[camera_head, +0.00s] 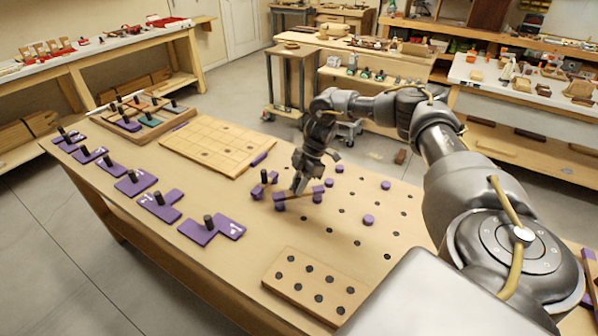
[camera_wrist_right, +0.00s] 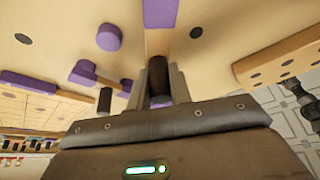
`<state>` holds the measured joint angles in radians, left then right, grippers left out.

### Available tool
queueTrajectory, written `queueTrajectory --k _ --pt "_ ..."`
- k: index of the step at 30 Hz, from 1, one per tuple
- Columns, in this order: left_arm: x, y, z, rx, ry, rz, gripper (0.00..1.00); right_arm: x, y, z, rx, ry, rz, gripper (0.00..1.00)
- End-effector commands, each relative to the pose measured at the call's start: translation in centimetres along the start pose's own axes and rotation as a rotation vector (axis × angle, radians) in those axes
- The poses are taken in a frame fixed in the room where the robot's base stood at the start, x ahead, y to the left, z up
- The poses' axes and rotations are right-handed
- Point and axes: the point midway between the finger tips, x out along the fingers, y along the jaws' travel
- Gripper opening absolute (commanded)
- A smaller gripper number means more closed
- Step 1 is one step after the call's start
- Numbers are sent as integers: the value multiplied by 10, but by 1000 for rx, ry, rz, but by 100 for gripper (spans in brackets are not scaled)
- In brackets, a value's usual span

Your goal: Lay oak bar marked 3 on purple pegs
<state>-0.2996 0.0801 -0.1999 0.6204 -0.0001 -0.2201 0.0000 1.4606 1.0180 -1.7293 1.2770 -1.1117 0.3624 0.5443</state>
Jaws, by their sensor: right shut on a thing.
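My right gripper (camera_head: 299,190) points down over the bench and is shut on the dark upright knob (camera_wrist_right: 157,75) of an oak bar (camera_head: 299,196). The bar has a purple block at each end, one at left (camera_head: 280,203) and one at right (camera_head: 318,190). In the wrist view the oak bar (camera_wrist_right: 159,42) runs away from the fingers to a purple end (camera_wrist_right: 160,12). I cannot tell whether it rests on pegs or hangs just above them. Its number is not readable. Round purple pegs (camera_head: 368,219) stand on the bench to the right. My left gripper is not in view.
Another small bar with a dark knob (camera_head: 263,176) and purple ends stands just left of the gripper. Several purple plates with knobs (camera_head: 197,232) line the left edge. A drilled block (camera_head: 316,286) lies in front, and a gridded board (camera_head: 208,146) behind.

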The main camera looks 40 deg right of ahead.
Motion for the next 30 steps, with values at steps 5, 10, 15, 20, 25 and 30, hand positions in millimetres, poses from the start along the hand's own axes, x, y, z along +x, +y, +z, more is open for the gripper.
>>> queueTrajectory --k 5,10,15,20,25,30 --pt "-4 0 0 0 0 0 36 -1 0 0 0 0 0 0" --pt "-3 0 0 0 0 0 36 0 0 0 0 0 0 0" --pt "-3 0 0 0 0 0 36 0 0 0 0 0 0 0" --pt "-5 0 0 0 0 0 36 0 0 0 0 0 0 0" --pt "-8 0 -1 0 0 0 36 2 0 1 0 -1 0 0" --pt "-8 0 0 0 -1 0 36 3 0 2 0 -1 1 0"
